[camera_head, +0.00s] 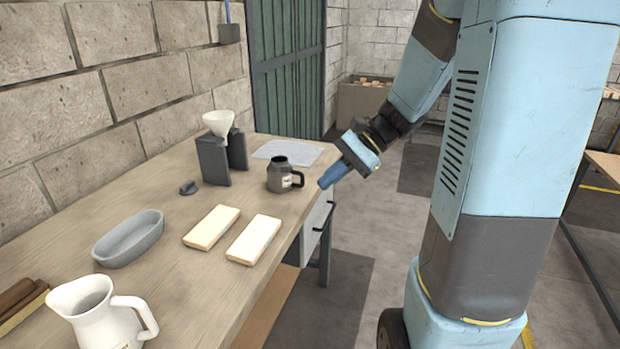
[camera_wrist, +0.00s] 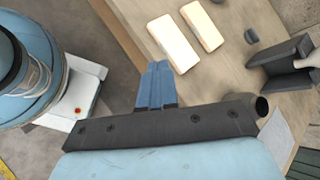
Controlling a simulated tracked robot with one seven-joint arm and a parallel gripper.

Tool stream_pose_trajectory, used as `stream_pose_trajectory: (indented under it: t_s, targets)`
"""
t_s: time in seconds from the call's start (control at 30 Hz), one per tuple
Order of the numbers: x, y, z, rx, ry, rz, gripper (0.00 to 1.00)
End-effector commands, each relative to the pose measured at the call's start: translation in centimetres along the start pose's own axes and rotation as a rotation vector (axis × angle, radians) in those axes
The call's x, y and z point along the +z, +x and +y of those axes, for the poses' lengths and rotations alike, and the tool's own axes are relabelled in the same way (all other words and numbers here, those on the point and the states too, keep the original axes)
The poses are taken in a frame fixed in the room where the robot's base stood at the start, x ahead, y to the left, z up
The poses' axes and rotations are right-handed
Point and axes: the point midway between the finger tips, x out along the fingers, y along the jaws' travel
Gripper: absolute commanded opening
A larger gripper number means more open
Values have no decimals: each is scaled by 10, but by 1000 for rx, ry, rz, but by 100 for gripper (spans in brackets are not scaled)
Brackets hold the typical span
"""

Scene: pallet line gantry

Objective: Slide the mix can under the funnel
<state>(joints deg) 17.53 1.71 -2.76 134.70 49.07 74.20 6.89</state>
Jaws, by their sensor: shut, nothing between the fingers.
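The mix can (camera_head: 281,175), dark grey with a side handle and open top, stands upright on the bench near its right edge. The white funnel (camera_head: 218,123) sits in a dark stand (camera_head: 213,163) to the can's left and farther back. The can is outside the stand, with a gap between them. My gripper (camera_head: 324,183), with blue fingers, is shut and empty, just right of the can at the bench edge, apart from the handle. In the wrist view, the fingers (camera_wrist: 158,78) point to the bench edge; the can (camera_wrist: 262,104) shows only in part beside the gripper body.
Two pale blocks (camera_head: 212,228) (camera_head: 254,240) lie in front of the can. A grey oval dish (camera_head: 129,238), a white jug (camera_head: 97,315) and a small dark knob-like piece (camera_head: 188,187) are on the bench. A pale sheet (camera_head: 290,150) lies behind the can. A drawer (camera_head: 314,228) is below the edge.

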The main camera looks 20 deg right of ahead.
Motion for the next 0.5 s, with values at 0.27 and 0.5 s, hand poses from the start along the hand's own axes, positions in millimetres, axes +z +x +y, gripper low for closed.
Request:
stream_pose_trajectory:
  t_s: [0.27, 0.5]
  targets:
    - [-70, -1, -21, -237, 296, -188, 0]
    - [-142, -9, -26, -467, 527, -325, 0]
